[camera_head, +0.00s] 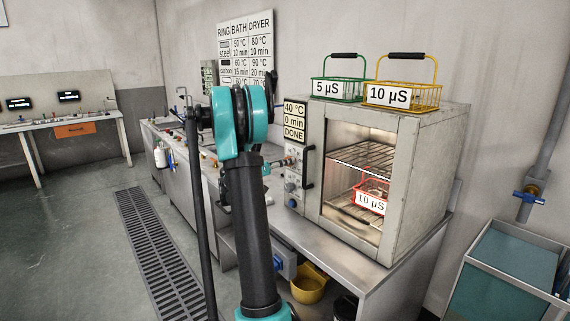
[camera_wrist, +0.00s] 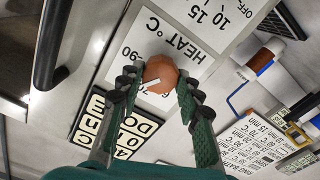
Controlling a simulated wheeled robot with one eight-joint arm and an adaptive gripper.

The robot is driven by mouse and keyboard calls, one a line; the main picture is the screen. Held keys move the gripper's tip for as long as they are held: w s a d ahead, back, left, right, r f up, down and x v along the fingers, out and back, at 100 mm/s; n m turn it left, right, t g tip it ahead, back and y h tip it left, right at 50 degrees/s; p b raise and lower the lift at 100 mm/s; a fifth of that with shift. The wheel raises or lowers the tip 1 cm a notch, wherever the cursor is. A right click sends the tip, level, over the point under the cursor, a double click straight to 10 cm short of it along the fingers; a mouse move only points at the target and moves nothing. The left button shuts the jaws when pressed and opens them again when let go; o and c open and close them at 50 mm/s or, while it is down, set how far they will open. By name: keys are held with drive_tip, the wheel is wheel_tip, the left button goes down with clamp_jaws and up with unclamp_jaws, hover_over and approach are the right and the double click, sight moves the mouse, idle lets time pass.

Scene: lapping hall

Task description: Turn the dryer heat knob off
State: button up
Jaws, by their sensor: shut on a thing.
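The dryer (camera_head: 411,150) is a grey metal oven with a lit window, standing on the bench. Its display (camera_head: 294,121) reads 40 °C, 0 min, DONE. In the wrist view the heat knob (camera_wrist: 161,70) is orange-brown with a white pointer line, beside the "HEAT °C" label (camera_wrist: 190,35). The pointer slants to the lower left, towards partly hidden scale numbers. My gripper (camera_wrist: 160,82) is shut on the heat knob, one green finger on each side. In the head view my gripper (camera_head: 277,166) is at the dryer's control panel, and the knob there is hard to make out.
A dark door handle (camera_head: 308,167) stands out close to the right of my gripper. A red basket (camera_head: 371,196) marked 10 µS sits inside the dryer. Green (camera_head: 339,88) and yellow (camera_head: 403,95) baskets stand on top. A yellow container (camera_head: 308,289) is below the bench.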

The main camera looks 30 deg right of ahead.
drive_tip(key=n, duration=2.2)
drive_tip(key=shift+f+n, duration=0.25)
drive_tip(key=shift+n, duration=0.05)
idle(0.3)
drive_tip(key=o, duration=1.2)
drive_tip(key=shift+c, duration=0.2)
drive_tip(key=shift+a, duration=0.15)
drive_tip(key=a, duration=1.1)
drive_tip(key=shift+s+a, duration=0.4)
drive_tip(key=shift+s, duration=0.05)
